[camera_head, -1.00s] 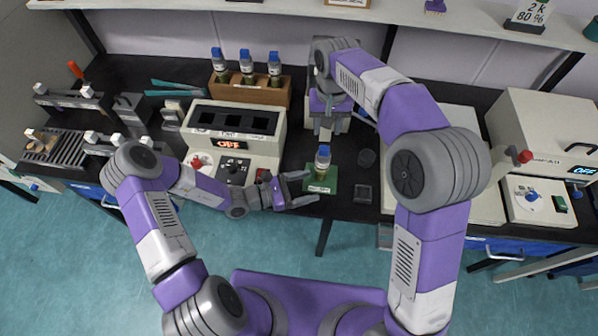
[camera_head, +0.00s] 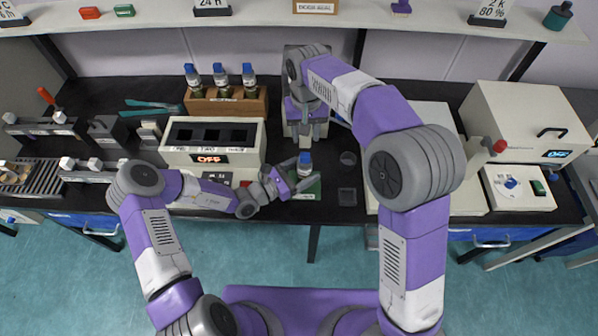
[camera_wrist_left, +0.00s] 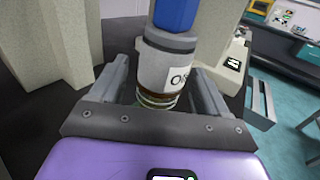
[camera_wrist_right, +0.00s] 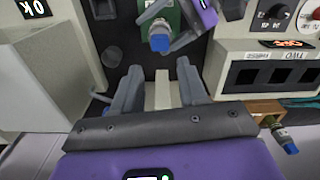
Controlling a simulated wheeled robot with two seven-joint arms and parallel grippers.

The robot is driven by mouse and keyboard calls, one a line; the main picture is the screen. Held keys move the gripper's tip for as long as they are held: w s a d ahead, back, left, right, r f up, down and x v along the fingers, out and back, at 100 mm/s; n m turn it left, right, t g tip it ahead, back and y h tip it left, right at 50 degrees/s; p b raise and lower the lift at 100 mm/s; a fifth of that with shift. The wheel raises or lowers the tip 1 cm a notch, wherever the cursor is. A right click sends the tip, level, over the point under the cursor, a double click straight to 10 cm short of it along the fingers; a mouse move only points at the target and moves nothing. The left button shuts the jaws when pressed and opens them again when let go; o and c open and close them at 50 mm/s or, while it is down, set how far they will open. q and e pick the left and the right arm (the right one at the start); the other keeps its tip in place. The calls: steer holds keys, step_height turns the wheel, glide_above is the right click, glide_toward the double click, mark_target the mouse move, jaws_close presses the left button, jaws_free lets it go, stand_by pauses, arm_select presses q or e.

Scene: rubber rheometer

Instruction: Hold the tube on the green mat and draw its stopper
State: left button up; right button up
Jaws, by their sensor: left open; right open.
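The tube (camera_wrist_left: 168,66), labelled and with a blue stopper (camera_head: 305,158), stands upright on the green mat (camera_head: 310,190). My left gripper (camera_head: 303,173) is open and low at the tube. In the left wrist view, its fingers lie on either side of the tube, with gaps showing. My right gripper (camera_head: 305,127) is open and empty, behind the tube in the head view. In the right wrist view, the stopper (camera_wrist_right: 160,38) shows beyond its open fingers, apart from them.
A wooden rack (camera_head: 226,106) with three blue-capped tubes stands at the back. A beige block heater (camera_head: 180,155) reading OFF stands left of the mat. A round dark dish (camera_head: 348,158) and a small dark square tray (camera_head: 347,197) are to the right.

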mark_target(305, 155)
arm_select(q)
steer(key=shift+c, duration=0.4)
steer(key=c, duration=1)
steer(key=shift+c, duration=0.4)
arm_select(e)
steer(key=shift+o, duration=1.7)
steer(key=shift+w+r, duration=0.1)
steer(key=shift+r, duration=0.3)
steer(key=shift+d+r+m, duration=0.15)
steer(key=shift+r+m, duration=0.65)
steer(key=shift+r, duration=0.1)
step_height(305, 155, down, 12)
steer(key=shift+r, duration=0.1)
